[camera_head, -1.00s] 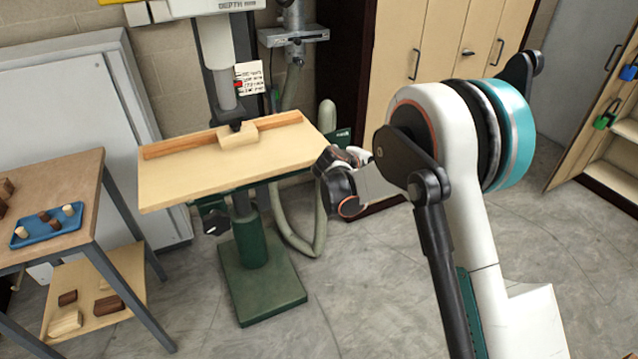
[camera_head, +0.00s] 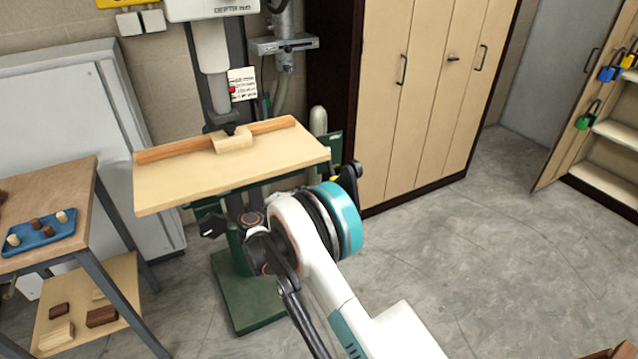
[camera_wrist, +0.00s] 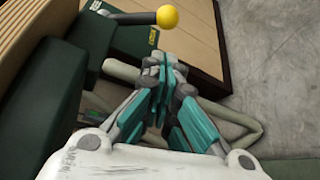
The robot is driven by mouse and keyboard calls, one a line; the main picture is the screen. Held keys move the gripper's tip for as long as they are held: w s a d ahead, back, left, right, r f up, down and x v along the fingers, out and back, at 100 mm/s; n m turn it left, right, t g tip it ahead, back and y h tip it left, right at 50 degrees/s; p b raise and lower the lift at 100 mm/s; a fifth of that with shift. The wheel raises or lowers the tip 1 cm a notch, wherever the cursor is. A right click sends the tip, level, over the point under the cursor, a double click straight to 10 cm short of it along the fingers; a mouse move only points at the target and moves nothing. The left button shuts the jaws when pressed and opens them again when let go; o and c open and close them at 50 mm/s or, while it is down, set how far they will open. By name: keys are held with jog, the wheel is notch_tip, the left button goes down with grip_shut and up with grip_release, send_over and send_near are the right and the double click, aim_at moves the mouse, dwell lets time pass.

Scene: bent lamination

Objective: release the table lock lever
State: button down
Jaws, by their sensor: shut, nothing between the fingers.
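The table lock lever (camera_wrist: 140,18) shows at the top of the wrist view as a dark rod ending in a yellow ball knob (camera_wrist: 168,17). It sticks out from the dark green table bracket (camera_wrist: 75,72). My gripper (camera_wrist: 161,62) is shut and empty, with its teal and grey fingers just below the knob in the picture, not visibly holding it. In the head view a small yellow spot (camera_head: 335,179), probably the knob, shows between the table's right edge and my arm. My arm hides the gripper there.
The drill press table (camera_head: 205,183) carries a wooden fence and a small block above my arm. A black knob (camera_head: 212,226) sits under its left side. A workbench (camera_head: 75,185) stands left.

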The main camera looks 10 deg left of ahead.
aim_at(330, 166)
jog(key=shift+w, duration=0.1)
jog(key=b+x, duration=0.3)
jog(key=x, duration=0.7)
jog(key=shift+d, duration=0.1)
